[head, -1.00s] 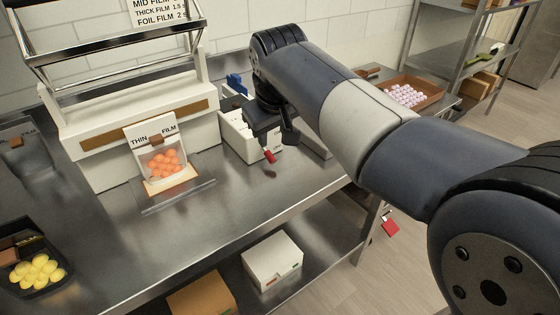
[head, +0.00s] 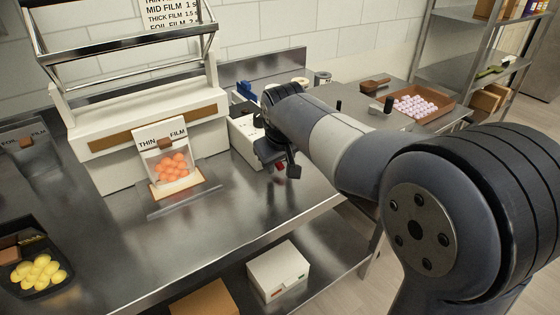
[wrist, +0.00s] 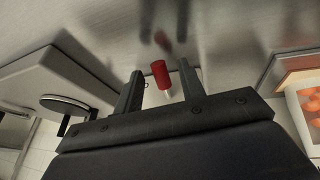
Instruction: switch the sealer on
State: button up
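The sealer (head: 110,140) is a white machine with a brown strip, at the left of the steel bench in the head view. A small red-capped lever with a silver stem (wrist: 160,74) shows between the fingers of my gripper (wrist: 158,82) in the wrist view. The fingers are apart, with a gap visible on each side of the red cap. In the head view my gripper (head: 279,166) is low over the bench, right of the sealer, beside a white box (head: 242,150). The red piece is mostly hidden there by my gripper. What the stem is fixed to is hidden.
A THIN FILM bag of orange gummies (head: 172,166) stands at the sealer's front. A black tray of yellow gummies (head: 40,272) is at the left. A brown tray of pink pieces (head: 425,104) is at the right. The bench front is clear.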

jog(key=shift+c, duration=0.4)
grip_shut()
